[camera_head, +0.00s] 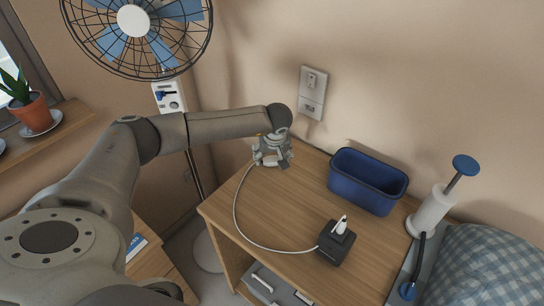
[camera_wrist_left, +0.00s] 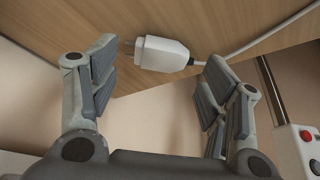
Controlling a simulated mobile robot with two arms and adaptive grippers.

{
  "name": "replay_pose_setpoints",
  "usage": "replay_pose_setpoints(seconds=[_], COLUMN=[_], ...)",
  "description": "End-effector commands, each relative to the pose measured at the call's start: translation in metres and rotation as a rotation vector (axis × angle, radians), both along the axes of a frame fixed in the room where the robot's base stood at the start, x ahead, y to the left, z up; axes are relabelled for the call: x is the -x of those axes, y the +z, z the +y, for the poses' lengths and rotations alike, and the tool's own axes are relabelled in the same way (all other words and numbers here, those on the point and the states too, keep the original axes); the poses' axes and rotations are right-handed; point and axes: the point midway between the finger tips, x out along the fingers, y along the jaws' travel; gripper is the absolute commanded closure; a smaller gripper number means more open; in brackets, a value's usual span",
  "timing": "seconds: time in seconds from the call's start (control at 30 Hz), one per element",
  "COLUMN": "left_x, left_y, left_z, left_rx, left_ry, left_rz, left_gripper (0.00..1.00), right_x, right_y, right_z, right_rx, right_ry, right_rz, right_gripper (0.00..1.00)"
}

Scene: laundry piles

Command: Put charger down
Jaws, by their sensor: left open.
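The charger (camera_wrist_left: 163,54) is a white plug with two metal prongs and a white cable. In the left wrist view it lies on the wooden table top (camera_wrist_left: 225,30), beyond and between the spread fingers. My left gripper (camera_wrist_left: 155,90) is open, with a finger on each side and neither seen closed on the plug. In the head view my left gripper (camera_head: 273,160) is over the table's back left corner and hides the plug. The white cable (camera_head: 241,222) curves from there across the wooden table (camera_head: 225,205) to a black box (camera_head: 337,242). My right gripper is not in view.
A blue bin (camera_head: 367,181) stands at the back of the table. A wall outlet (camera_head: 312,92) is above it. A white pump-like object (camera_head: 432,212) stands at the right beside a checked pillow (camera_head: 485,265). A fan (camera_head: 135,22) is at upper left. The table's middle is mostly clear.

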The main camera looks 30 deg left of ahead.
Motion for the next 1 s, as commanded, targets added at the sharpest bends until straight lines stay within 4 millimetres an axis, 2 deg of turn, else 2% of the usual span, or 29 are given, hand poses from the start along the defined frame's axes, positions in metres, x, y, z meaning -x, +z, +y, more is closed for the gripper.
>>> replay_pose_setpoints(seconds=[0.3,0.5,0.7,1.0], left_x=[0.019,0.028,0.031,0.031], left_y=[0.062,0.09,0.099,0.099], left_z=[-0.017,-0.025,-0.027,-0.027], left_rx=[-0.001,0.0,0.0,-0.001], left_ry=[-0.002,-0.001,0.0,0.0], left_rz=[-0.006,-0.004,-0.001,-0.001], left_gripper=[0.3,0.3,0.3,0.3], right_x=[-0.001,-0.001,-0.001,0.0], right_y=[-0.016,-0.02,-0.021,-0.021], right_z=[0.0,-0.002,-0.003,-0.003], right_rx=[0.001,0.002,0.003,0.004], right_ry=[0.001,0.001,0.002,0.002], right_rz=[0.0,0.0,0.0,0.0], right_gripper=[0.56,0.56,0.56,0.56])
